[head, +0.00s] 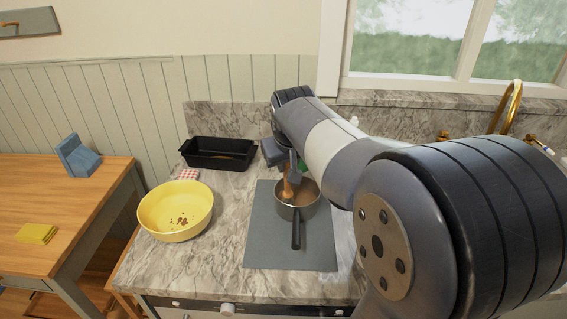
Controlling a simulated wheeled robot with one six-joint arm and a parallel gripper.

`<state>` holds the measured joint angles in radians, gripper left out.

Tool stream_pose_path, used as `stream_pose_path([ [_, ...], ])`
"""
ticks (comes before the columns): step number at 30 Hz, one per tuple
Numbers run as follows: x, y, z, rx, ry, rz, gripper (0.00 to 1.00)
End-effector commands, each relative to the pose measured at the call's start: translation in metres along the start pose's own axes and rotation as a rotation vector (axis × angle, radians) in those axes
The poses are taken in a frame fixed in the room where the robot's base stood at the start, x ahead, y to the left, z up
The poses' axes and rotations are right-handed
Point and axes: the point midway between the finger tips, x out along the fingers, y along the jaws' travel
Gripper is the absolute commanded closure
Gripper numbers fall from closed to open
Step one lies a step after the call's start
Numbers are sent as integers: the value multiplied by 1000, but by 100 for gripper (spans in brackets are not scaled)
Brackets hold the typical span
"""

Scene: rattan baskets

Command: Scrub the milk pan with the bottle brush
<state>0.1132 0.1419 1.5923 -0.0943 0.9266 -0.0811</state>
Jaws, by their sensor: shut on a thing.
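The milk pan (307,211) is a small dark grey pot with a black handle toward the front. It stands on a grey mat (265,252) on the marble counter. My gripper (291,171) is above the pan's back left rim, partly hidden by my arm. It is shut on the bottle brush (288,188), whose orange-brown part reaches down at the pan's left inner side. Whether the brush touches the pan wall or bottom cannot be told. A brownish patch shows inside the pan.
A yellow bowl (160,228) with brown bits stands left of the mat. A black loaf tin (201,149) sits behind it, with a red-and-white item (187,174) nearby. A brass faucet (511,100) is at right.

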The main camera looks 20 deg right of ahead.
Motion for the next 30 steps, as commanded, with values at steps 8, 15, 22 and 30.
stream_pose_path([
  [8,3,16,-1,0,-4,1,100],
  [15,3,16,-2,-1,-3,1,100],
  [22,-19,19,-13,-1,0,2,100],
  [30,-48,23,-28,-1,0,2,100],
])
